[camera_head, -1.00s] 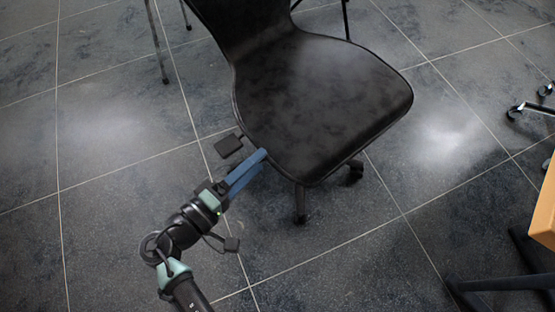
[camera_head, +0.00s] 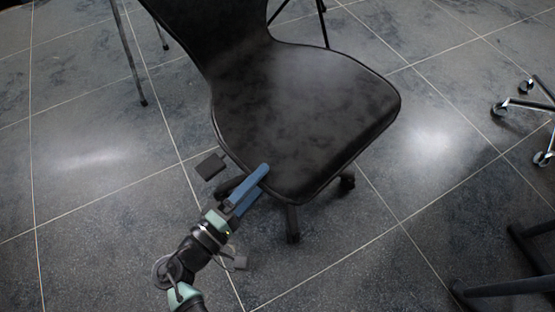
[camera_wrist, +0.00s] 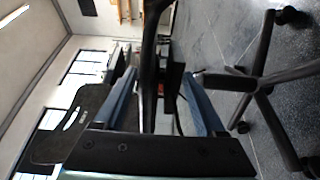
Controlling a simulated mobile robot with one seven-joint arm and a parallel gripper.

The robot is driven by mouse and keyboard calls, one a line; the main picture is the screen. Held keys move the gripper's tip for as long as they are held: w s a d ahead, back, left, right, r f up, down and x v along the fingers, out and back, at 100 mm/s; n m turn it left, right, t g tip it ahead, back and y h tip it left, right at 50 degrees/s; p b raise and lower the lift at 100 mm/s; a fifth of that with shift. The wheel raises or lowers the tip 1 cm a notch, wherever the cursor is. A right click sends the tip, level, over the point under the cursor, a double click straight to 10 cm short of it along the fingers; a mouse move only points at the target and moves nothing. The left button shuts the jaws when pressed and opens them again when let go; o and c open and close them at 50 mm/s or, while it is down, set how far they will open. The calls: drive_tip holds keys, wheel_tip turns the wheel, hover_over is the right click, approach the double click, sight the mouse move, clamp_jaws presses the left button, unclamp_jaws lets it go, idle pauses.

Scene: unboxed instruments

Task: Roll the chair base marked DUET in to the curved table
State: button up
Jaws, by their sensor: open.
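The black chair (camera_head: 310,100) stands upright on its castered base, its seat filling the middle of the head view. My gripper (camera_head: 250,190) is open at the seat's near left edge, one blue finger over the seat surface. In the wrist view, turned sideways, the thin seat edge (camera_wrist: 149,70) runs between the two spread fingers of my gripper (camera_wrist: 160,105). The base (camera_wrist: 262,85) with its casters shows at the right there. A dark backrest (camera_wrist: 85,105) at the left bears small white lettering, too small to read. I see no tabletop now.
Black legs (camera_head: 505,287) stand at the lower right. A chrome castered base (camera_head: 525,105) is at the right edge. Thin metal legs (camera_head: 130,55) stand at the upper left. Open tiled floor lies between the chair and the right side.

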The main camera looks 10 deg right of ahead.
sight(285, 155)
drive_tip(key=b+x, duration=0.2)
drive_tip(key=x, duration=0.6)
drive_tip(key=shift+w+d+b, duration=0.2)
drive_tip(key=shift+w+b, duration=0.05)
drive_tip(key=shift+b, duration=0.05)
clamp_jaws()
idle(1.1)
